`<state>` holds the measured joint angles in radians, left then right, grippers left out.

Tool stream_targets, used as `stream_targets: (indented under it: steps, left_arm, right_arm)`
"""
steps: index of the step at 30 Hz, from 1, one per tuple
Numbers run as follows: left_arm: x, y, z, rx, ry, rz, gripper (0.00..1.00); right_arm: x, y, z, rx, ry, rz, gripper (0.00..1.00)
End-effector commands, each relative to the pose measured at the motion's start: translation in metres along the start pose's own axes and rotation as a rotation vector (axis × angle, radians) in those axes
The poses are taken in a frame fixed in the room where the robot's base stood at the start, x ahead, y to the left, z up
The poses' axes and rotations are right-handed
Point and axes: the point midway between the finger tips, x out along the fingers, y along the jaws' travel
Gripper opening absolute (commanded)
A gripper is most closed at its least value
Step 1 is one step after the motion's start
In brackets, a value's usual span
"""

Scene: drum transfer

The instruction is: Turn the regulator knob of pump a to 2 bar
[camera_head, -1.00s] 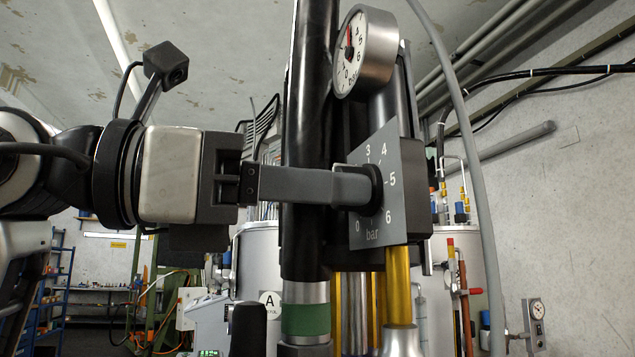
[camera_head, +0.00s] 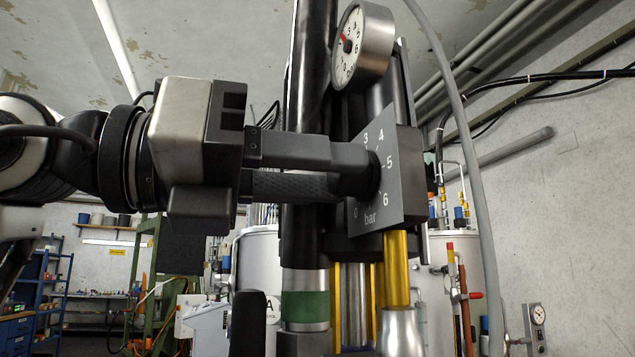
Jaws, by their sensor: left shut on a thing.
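The regulator of the pump has a grey square dial plate (camera_head: 398,212) marked in bar, with 3, 4, 5, 6 and 0 readable. My left gripper (camera_head: 352,174) comes in from the left and is shut on the regulator knob (camera_head: 376,176) in front of the plate. The fingers hide most of the knob, its pointer and the lower left numbers. The round pressure gauge (camera_head: 364,45) sits above the plate. Its red needle points up and left; its exact value is too small to tell. My right gripper is not in view.
A black column (camera_head: 307,130) stands close behind my fingers. A grey hose (camera_head: 468,165) hangs to the right of the plate. A round sign with an A (camera_head: 272,306) is partly hidden below. Brass-coloured tubes (camera_head: 396,270) run below the plate.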

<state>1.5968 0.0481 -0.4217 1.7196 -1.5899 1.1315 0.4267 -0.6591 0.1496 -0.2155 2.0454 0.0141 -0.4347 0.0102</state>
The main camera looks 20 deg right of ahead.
Motion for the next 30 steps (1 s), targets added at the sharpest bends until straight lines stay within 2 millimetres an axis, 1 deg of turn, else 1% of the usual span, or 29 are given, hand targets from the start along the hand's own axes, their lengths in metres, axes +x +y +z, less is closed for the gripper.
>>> stream_targets:
  steps: [1, 4, 12, 19, 30]
  left_arm:
    - [-0.0007, 0.0006, -0.0007, -0.036, -0.005, 0.002, 0.07]
    - [-0.0009, 0.0008, -0.0002, -0.108, -0.009, 0.003, 0.07]
    - [-0.0009, 0.0002, 0.0006, -0.247, -0.015, 0.002, 0.07]
    - [-0.0006, -0.0002, 0.0012, -0.297, -0.016, 0.002, 0.07]
    - [-0.0007, -0.0003, 0.0019, -0.305, -0.017, 0.001, 0.07]
  right_arm:
    - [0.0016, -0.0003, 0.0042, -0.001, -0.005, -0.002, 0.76]
    - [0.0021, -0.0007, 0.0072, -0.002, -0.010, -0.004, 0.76]
    - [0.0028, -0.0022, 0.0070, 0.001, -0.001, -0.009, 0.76]
    - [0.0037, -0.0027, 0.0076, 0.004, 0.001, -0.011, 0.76]
    - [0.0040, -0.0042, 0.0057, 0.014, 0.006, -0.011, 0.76]
